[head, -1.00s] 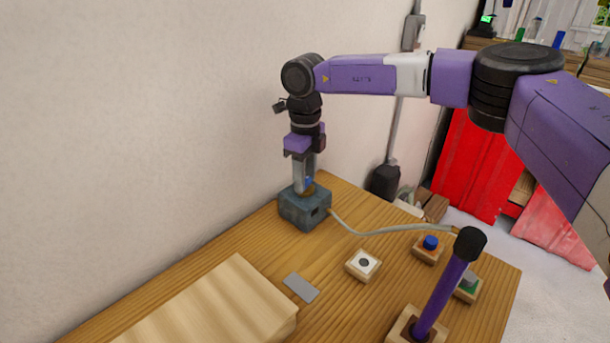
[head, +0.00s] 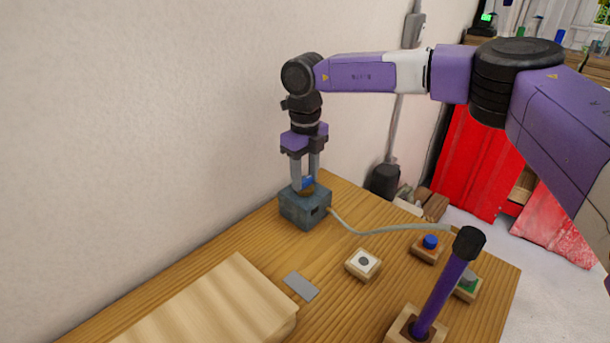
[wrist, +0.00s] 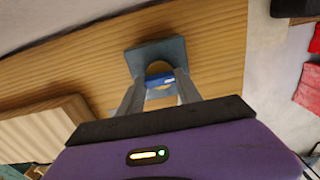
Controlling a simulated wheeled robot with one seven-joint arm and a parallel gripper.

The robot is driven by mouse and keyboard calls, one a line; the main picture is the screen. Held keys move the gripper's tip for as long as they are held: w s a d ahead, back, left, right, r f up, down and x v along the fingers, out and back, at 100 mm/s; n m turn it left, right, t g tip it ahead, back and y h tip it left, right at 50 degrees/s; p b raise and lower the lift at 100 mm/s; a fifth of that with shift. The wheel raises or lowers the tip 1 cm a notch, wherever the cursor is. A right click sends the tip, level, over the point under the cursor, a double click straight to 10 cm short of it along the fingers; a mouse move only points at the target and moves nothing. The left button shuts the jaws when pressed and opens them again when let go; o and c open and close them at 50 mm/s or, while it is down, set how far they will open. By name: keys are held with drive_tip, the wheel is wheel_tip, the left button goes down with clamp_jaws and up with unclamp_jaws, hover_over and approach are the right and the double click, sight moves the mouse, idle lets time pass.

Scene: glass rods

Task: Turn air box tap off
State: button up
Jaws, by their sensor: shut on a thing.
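The air box (head: 304,211) is a grey-blue block at the back of the wooden table, beside the wall. A brass fitting with a blue tap handle (head: 308,182) stands on its top. My gripper (head: 305,185) points straight down over the box, with its two grey fingers on either side of the blue handle and shut on it. In the wrist view the blue handle (wrist: 160,82) shows between the fingertips, above the box (wrist: 152,52). The fingers partly hide the handle and fitting.
A pale hose (head: 385,230) runs right from the box. A blue button (head: 430,242), a white switch block (head: 363,262), a grey plate (head: 301,286) and an upright purple lever (head: 443,290) stand to the right. A wooden board (head: 215,305) lies front left.

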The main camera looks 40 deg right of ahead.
sight(305, 179)
drive_tip(key=o, duration=1.4)
drive_tip(key=shift+c, duration=0.2)
drive_tip(key=shift+r, duration=0.15)
drive_tip(key=shift+r, duration=3.8)
